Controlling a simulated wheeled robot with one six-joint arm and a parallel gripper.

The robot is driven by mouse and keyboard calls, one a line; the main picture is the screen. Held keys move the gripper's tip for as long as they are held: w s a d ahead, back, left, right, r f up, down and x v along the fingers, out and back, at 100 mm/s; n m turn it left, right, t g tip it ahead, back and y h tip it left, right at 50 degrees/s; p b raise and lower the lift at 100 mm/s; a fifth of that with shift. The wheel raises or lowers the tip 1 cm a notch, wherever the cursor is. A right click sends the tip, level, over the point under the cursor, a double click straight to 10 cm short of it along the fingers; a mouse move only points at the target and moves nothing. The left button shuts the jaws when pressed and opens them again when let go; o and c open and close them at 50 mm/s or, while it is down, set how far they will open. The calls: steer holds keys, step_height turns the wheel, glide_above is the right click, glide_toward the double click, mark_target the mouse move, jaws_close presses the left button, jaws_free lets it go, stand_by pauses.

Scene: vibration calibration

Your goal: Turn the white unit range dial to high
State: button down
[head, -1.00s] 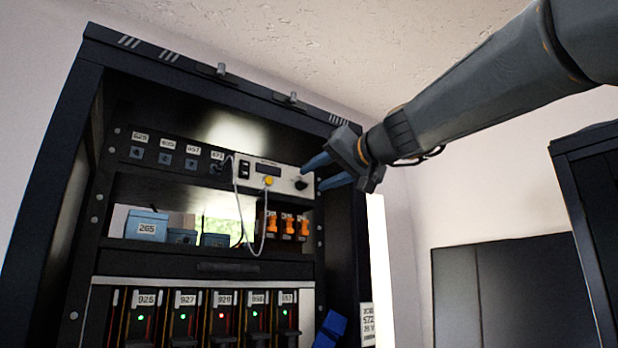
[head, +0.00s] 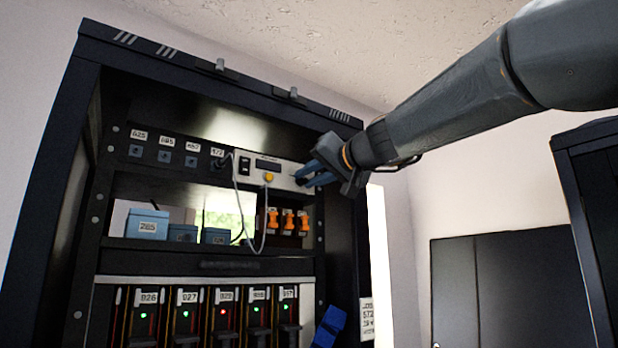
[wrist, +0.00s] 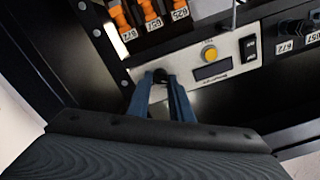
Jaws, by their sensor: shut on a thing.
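The white unit (head: 258,167) is mounted in the upper part of the black rack, with a switch, a small dark display and a yellow button on its face. Its black range dial (wrist: 160,76) is at the end of the panel, and the wrist view shows it between my fingertips. My gripper (head: 310,175) has its blue fingers shut on the dial. In the head view the fingers hide most of the dial. The dial's markings and pointer cannot be read. The white unit also shows in the wrist view (wrist: 228,62), upside down.
Orange switches (head: 288,221) sit just below the unit. A grey cable (head: 262,225) hangs in front of it. Blue boxes (head: 147,224) stand on the shelf at left. Numbered modules with small lights (head: 185,315) fill the lower rack. The rack's right side post is close to my gripper.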

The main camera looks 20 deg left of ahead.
steer(key=shift+m, duration=0.3)
steer(key=m+b, duration=0.1)
steer(key=m, duration=1)
steer(key=shift+f+m, duration=0.1)
steer(key=shift+m, duration=0.2)
steer(key=m+p, duration=0.2)
steer(key=m, duration=0.3)
steer(key=shift+m, duration=0.3)
steer(key=m+p, duration=0.2)
steer(key=m, duration=0.3)
steer(key=shift+f+m+p, duration=0.1)
steer(key=shift+m+p, duration=0.3)
steer(key=shift+m, duration=0.3)
steer(key=c, duration=1.6)
jaws_free()
